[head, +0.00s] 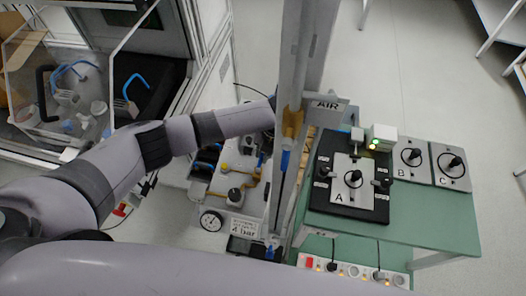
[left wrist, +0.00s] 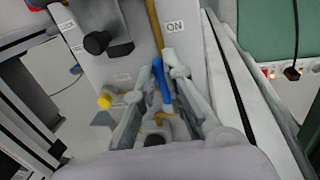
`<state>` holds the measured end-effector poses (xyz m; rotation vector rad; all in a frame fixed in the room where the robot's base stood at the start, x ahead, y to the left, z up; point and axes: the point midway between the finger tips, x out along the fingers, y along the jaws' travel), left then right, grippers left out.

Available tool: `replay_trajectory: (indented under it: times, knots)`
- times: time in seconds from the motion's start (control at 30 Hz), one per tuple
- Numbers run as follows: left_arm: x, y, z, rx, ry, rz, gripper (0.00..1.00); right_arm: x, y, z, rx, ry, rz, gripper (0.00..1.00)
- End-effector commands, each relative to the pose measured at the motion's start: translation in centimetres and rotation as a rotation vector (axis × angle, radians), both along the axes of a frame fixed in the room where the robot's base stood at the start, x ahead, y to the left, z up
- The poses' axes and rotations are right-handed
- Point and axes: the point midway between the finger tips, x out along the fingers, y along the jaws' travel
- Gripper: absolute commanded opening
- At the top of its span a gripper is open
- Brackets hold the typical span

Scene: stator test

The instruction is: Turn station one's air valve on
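The air valve's blue handle (left wrist: 162,82) is in the left wrist view, lying roughly in line with the yellow pipe (left wrist: 153,25) on a pale panel. An ON label (left wrist: 175,26) is beside the pipe, past the handle. My left gripper (left wrist: 164,64) has its two fingertips close together on both sides of the handle, and appears shut on it. There my left forearm reaches the panel from the left, and the fingers are hard to make out. My right gripper is not in view.
A green bench (head: 430,225) with panels marked A (head: 353,183), B (head: 411,159) and C (head: 451,166) stands right of the valve panel. A gauge (head: 212,221) is below my left arm. A power strip (head: 350,270) runs along the bench front. A glass-fronted cabinet is at left.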

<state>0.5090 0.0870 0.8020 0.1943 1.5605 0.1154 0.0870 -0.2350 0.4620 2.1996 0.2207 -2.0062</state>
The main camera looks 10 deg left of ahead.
Motion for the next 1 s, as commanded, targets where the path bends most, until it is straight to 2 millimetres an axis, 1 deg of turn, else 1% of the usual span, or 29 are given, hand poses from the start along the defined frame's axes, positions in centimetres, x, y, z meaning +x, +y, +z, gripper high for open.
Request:
replay_trajectory:
  times: [0.03,0.3,0.53,0.63,0.77,1.0]
  knots:
    - [0.2,-0.1,0.2,-0.002,-0.005,-0.002,0.14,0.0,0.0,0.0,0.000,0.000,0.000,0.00]
    - [0.1,-0.1,0.1,-0.001,-0.002,0.000,0.31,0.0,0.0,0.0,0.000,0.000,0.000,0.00]
    - [0.0,0.0,0.0,-0.001,0.000,0.001,0.31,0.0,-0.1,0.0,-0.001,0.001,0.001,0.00]
    - [0.0,-0.1,0.4,-0.001,-0.001,0.001,0.31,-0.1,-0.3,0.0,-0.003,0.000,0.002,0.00]
    - [0.1,-0.5,2.0,-0.003,-0.003,-0.001,0.31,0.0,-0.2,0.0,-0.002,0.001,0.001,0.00]
    - [0.1,-1.5,7.0,-0.003,-0.006,-0.002,0.31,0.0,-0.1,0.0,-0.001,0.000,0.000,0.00]
